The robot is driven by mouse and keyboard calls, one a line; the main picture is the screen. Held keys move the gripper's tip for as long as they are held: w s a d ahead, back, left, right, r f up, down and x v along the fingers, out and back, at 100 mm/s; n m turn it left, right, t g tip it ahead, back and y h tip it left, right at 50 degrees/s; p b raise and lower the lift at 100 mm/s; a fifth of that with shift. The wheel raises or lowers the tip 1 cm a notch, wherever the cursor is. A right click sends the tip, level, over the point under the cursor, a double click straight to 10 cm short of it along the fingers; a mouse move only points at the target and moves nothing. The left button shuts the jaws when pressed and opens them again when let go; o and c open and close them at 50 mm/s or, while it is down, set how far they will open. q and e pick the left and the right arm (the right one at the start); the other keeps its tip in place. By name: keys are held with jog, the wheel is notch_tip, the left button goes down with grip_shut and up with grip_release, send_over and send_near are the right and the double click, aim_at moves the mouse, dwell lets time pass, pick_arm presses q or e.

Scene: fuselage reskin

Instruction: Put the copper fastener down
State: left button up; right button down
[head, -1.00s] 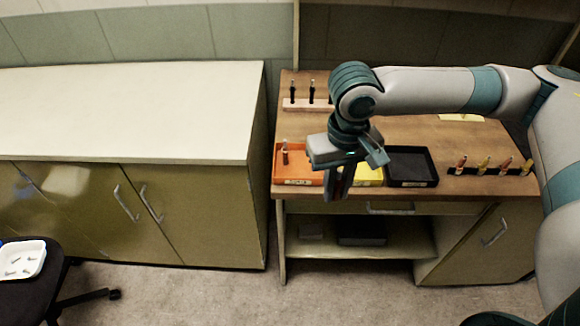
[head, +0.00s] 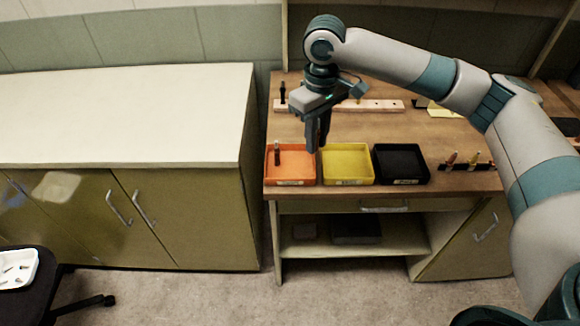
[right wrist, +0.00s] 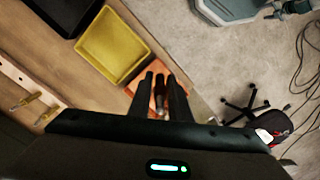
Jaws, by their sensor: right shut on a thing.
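My right gripper (head: 317,141) points down over the workbench, at the back of the orange and yellow trays. My left gripper is not in view.
A black tray (head: 401,163) stands right of the yellow one. A pale wooden strip with holes (head: 372,105) lies at the back. A cream-topped cabinet (head: 120,110) stands at left.

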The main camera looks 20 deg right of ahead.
jog(key=w+d+f+n, duration=0.1)
jog(key=w+d+n, duration=0.4)
jog(key=w+d, duration=0.2)
jog(key=shift+w+d+f+n, duration=0.3)
jog(key=shift+w+d+n, duration=0.1)
jog(key=shift+w, duration=0.4)
jog(key=shift+a, duration=0.1)
jog(key=a+f+p, duration=0.1)
jog(key=a+f, duration=0.1)
jog(key=a, duration=0.1)
jog(key=a+f+p, duration=0.2)
jog(key=a, duration=0.2)
jog(key=a+f+p, duration=0.1)
jog(key=a+f, duration=0.1)
jog(key=a, duration=0.2)
jog(key=shift+s+a+f+p, duration=0.15)
jog(key=shift+s+f+p, duration=0.05)
jog(key=shift+f+p, duration=0.1)
jog(key=shift+a+f, duration=0.15)
jog(key=shift+f, duration=0.05)
